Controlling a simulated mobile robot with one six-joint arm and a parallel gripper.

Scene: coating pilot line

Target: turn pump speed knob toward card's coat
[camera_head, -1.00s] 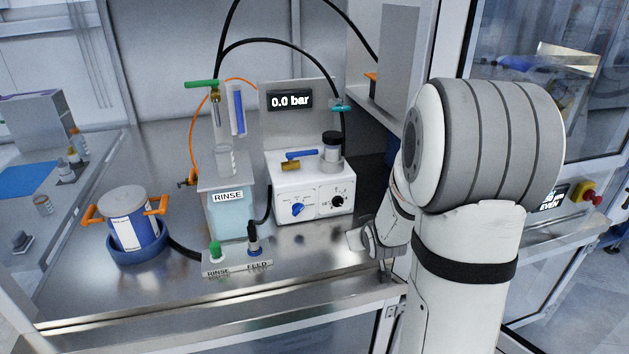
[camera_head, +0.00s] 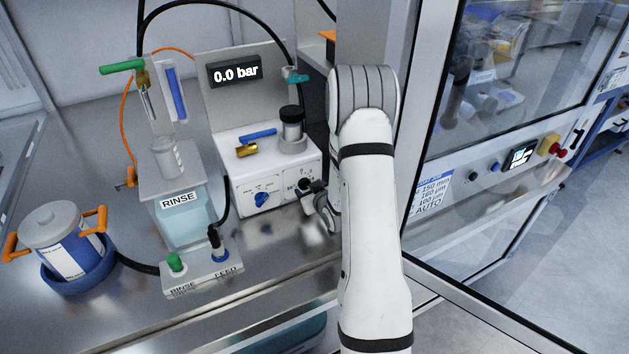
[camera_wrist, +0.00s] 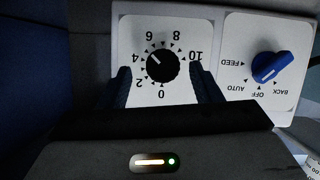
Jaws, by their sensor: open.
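The pump is a white box (camera_head: 279,172) on the steel bench in the head view. Its black speed knob (camera_head: 305,184) is at the right of the front face, partly behind my gripper (camera_head: 318,198). In the wrist view, upside down, the speed knob (camera_wrist: 163,65) sits on a 0 to 10 dial, its white mark pointing roughly between 4 and 6. My open gripper's dark blue fingers (camera_wrist: 161,74) stand on either side of it, with gaps showing. A printed card (camera_head: 433,192) hangs at the right; its lines read about 150 mm, 160 µm, 100 µm and AUTO, its heading unclear.
A blue selector knob (camera_wrist: 271,67) marked FEED, AUTO, OFF, BACK sits beside the speed dial. A RINSE tank (camera_head: 184,222), a valve block (camera_head: 202,275) and an orange-handled pot (camera_head: 68,236) stand left. A gauge reads 0.0 bar (camera_head: 235,71). A glazed door frame is close on the right.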

